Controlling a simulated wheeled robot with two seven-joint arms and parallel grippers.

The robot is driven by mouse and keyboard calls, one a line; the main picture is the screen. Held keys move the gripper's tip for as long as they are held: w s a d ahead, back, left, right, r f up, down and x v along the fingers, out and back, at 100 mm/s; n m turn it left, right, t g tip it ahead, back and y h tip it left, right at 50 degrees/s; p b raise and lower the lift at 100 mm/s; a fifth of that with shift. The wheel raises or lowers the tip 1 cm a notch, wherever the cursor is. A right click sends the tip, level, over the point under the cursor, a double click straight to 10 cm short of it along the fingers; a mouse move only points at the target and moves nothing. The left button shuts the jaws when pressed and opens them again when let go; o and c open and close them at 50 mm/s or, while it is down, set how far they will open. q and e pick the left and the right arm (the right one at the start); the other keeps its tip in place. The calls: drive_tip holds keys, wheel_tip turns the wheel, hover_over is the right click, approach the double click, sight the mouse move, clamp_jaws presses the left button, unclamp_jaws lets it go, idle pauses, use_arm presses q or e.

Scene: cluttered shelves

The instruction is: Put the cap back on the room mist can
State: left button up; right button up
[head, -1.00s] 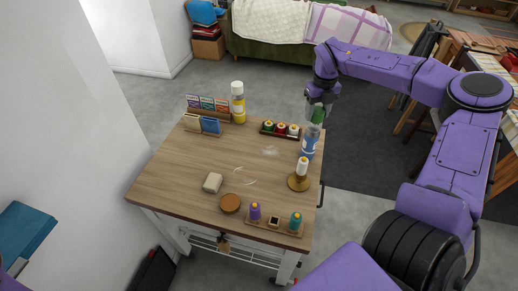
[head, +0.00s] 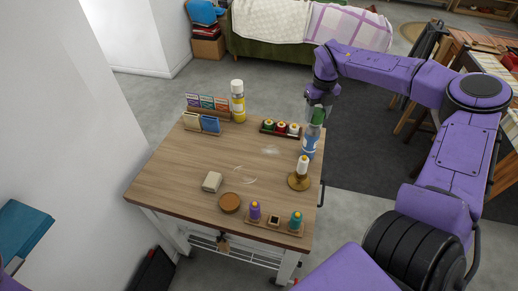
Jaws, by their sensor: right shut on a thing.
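A tall blue can (head: 309,142) with a paler upper part stands upright near the right edge of the wooden table; I take it as the room mist can. A green cap (head: 318,115) is at the top of this can. My right gripper (head: 319,106) is above the can, pointing down and shut on the green cap. The cap looks in line with the can's top, but I cannot tell whether it is seated. A yellow can with a white top (head: 237,101) stands at the table's back. My left gripper is out of view.
A white spool on a round wooden stand (head: 298,181) is close in front of the blue can. A tray of spools (head: 280,130) lies to its left. The table's middle is mostly clear.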

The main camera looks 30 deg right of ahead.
sight(316, 120)
drive_tip(key=shift+f+b, duration=1)
drive_tip(key=shift+f, duration=0.45)
idle(0.5)
drive_tip(key=o, duration=1.1)
wheel_tip(316, 120, up, 10)
drive_tip(key=shift+r+b, duration=0.25)
drive_tip(key=shift+b, duration=0.95)
drive_tip(key=shift+f, duration=0.1)
